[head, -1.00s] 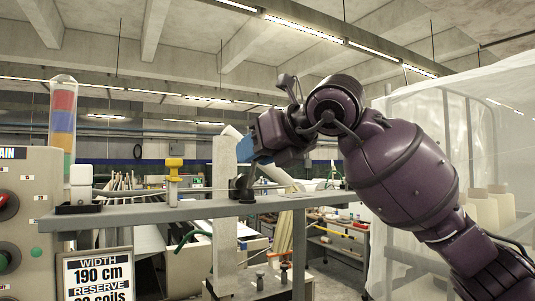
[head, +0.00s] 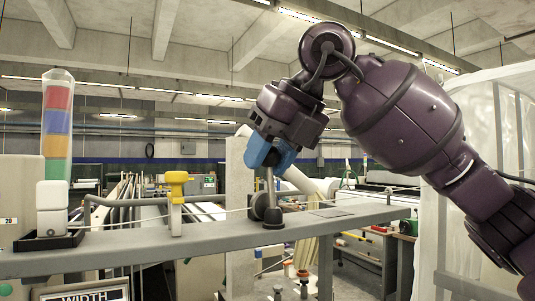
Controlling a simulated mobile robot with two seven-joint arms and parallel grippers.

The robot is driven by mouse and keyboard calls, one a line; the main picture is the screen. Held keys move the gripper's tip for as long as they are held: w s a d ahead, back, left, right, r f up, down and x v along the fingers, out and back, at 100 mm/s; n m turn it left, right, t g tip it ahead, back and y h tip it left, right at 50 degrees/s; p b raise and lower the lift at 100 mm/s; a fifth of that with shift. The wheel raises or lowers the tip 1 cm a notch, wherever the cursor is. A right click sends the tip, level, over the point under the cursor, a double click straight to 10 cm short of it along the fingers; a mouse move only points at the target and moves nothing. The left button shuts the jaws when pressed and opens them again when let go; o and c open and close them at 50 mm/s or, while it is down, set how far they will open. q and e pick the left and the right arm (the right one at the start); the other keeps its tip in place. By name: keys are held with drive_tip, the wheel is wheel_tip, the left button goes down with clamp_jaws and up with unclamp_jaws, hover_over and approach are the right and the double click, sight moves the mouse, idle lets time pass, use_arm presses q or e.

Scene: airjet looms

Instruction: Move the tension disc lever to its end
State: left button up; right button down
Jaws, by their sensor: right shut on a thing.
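The tension disc lever (head: 270,186) is a thin grey metal rod with a dark top. It stands nearly upright from the dark round tension disc (head: 261,206) on the grey rail. My right gripper (head: 269,160) comes down from above with blue fingers. It is shut on the top of the lever, and the fingers partly hide that end. My left gripper is not in view.
The grey rail (head: 120,250) runs across the view. A pale upright post (head: 237,175) is behind the disc. A signal tower (head: 57,125) is at far left.

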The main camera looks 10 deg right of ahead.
drive_tip(key=shift+w, duration=0.15)
idle(0.3)
drive_tip(key=c, duration=0.7)
unclamp_jaws()
drive_tip(key=shift+c, duration=0.2)
drive_tip(key=b+v, duration=0.1)
drive_tip(key=v, duration=0.9)
drive_tip(key=shift+r, duration=0.35)
